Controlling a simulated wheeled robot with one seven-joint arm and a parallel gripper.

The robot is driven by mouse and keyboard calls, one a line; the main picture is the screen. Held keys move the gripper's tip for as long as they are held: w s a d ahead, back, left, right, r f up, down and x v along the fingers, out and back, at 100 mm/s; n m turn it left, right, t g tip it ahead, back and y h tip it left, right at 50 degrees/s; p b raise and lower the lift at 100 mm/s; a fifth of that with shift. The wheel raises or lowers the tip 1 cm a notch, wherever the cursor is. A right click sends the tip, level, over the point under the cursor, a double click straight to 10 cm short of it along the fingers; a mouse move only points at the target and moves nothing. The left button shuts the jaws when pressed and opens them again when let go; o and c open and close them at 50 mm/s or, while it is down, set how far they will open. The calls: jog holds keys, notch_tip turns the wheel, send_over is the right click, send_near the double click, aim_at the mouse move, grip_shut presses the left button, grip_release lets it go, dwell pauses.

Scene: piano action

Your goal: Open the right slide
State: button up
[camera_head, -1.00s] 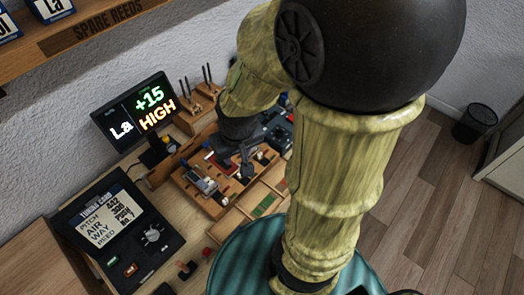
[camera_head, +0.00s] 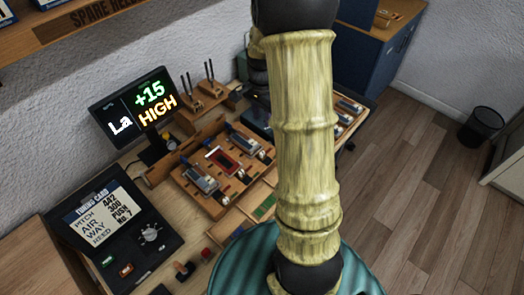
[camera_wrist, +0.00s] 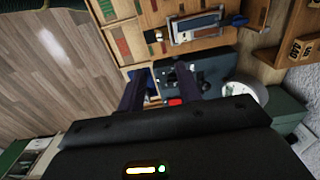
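A wooden board with three slide units stands on the bench in the head view. The right slide (camera_head: 243,139) has a blue-grey body, the middle one (camera_head: 223,161) is red, and the left one (camera_head: 201,180) is grey metal. In the wrist view, a metal-framed slide unit (camera_wrist: 197,27) lies on wood ahead of the fingers; I cannot tell which one it is. My gripper (camera_wrist: 161,72) shows two dark fingers standing apart with nothing held between them. The fingers are apart from that unit. My arm hides the gripper in the head view.
A screen (camera_head: 137,110) reads "La +15 HIGH". A tuning card panel (camera_head: 110,225) lies front left. Wooden holders with dark prongs (camera_head: 201,92) stand behind the board. A dark device with a red button (camera_wrist: 176,101) is beneath my fingers. Open floor (camera_head: 420,190) is at right.

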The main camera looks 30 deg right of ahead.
aim_at(262, 152)
notch_tip(262, 152, down, 17)
jog(key=p, duration=0.3)
jog(key=shift+f, duration=0.15)
dwell(0.5)
grip_shut()
